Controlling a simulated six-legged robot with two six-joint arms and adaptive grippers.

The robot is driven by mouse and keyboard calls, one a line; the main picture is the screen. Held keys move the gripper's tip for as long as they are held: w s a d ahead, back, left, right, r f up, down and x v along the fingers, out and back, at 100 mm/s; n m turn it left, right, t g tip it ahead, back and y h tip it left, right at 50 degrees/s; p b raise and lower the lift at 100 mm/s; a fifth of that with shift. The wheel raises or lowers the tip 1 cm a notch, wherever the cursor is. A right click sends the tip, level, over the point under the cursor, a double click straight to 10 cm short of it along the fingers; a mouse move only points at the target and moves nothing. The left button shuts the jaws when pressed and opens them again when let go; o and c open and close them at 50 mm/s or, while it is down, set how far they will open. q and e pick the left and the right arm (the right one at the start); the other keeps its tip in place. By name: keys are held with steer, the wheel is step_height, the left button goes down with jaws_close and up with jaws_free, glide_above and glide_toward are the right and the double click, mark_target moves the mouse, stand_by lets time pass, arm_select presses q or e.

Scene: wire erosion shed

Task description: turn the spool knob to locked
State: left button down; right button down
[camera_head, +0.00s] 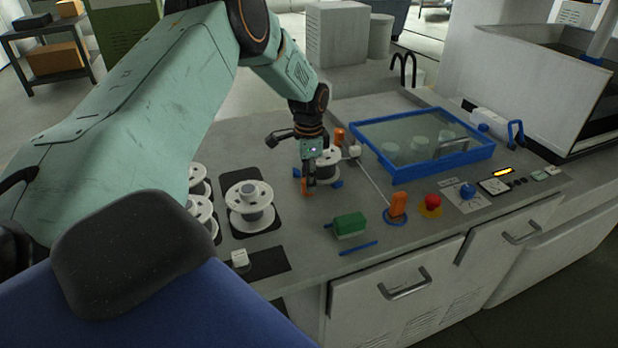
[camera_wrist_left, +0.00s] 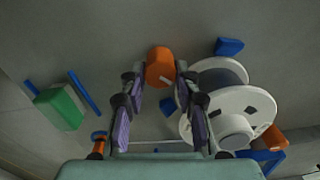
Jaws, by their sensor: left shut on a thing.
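The orange spool knob (camera_wrist_left: 159,66) stands between the fingertips of my left gripper (camera_wrist_left: 160,82) in the left wrist view, with a small pale mark on its face. In the head view the left gripper (camera_head: 308,181) reaches down to the bench beside a white spool (camera_head: 329,162), shut on the orange knob (camera_head: 307,189), which is partly hidden by the fingers. The spool also shows right of the fingers in the wrist view (camera_wrist_left: 232,108), with blue blocks at its edge. I cannot read which setting the knob points to. My right gripper is not in view.
An orange post (camera_head: 397,205) in a blue ring, a red button (camera_head: 433,201) and a green block (camera_head: 349,224) stand to the right. A blue-framed tray (camera_head: 400,174) lies behind. More white spools (camera_head: 250,206) stand on the left.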

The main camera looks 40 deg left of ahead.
arm_select(q)
steer(key=c, duration=1)
jaws_free()
